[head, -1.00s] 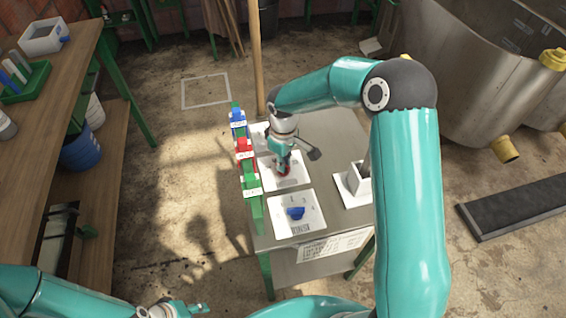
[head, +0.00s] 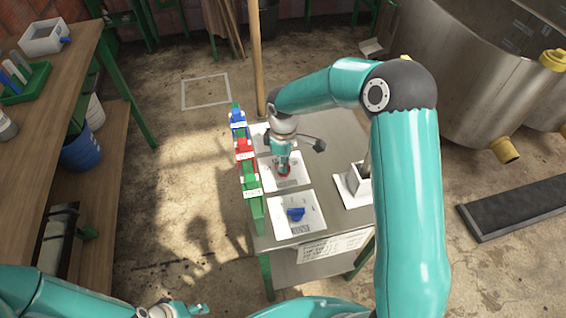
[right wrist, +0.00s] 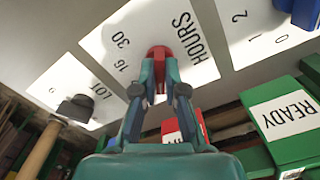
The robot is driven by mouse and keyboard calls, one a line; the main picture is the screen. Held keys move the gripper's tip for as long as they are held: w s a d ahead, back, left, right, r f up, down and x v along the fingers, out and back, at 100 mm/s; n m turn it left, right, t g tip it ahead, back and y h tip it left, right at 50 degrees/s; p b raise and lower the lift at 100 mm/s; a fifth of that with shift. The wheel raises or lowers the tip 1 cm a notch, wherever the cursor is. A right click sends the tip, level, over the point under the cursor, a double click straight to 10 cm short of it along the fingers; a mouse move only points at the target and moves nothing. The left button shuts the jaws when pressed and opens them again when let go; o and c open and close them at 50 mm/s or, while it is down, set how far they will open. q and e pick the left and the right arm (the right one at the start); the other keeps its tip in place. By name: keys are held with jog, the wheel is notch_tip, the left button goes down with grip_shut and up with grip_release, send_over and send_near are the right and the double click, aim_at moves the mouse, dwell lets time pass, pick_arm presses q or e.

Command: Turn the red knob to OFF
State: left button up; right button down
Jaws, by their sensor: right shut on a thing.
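The red knob (head: 285,173) sits on a white plate in the middle of the grey cabinet top. In the right wrist view the red knob (right wrist: 159,52) shows beside the printed word HOURS and the numbers 16 and 30. No OFF mark is legible. My right gripper (head: 283,168) reaches down from above and is shut on the red knob; its fingertips (right wrist: 159,88) are on both sides of it. My left gripper (head: 190,308) is low at the bottom edge, away from the cabinet; its finger opening is too small to judge.
A blue knob (head: 296,213) is on the nearer plate. A black knob (right wrist: 75,107) is on the LOT plate. Blue (head: 237,120), red (head: 244,150) and green (head: 252,183) tags line the cabinet's left edge. A wooden pole (head: 256,60) stands behind; a white holder (head: 352,186) is at right.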

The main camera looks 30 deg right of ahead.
jog(key=c, duration=1.2)
grip_release()
jog(key=shift+w, duration=0.1)
jog(key=shift+c, duration=0.2)
jog(key=shift+r, duration=0.15)
notch_tip(320, 180, up, 12)
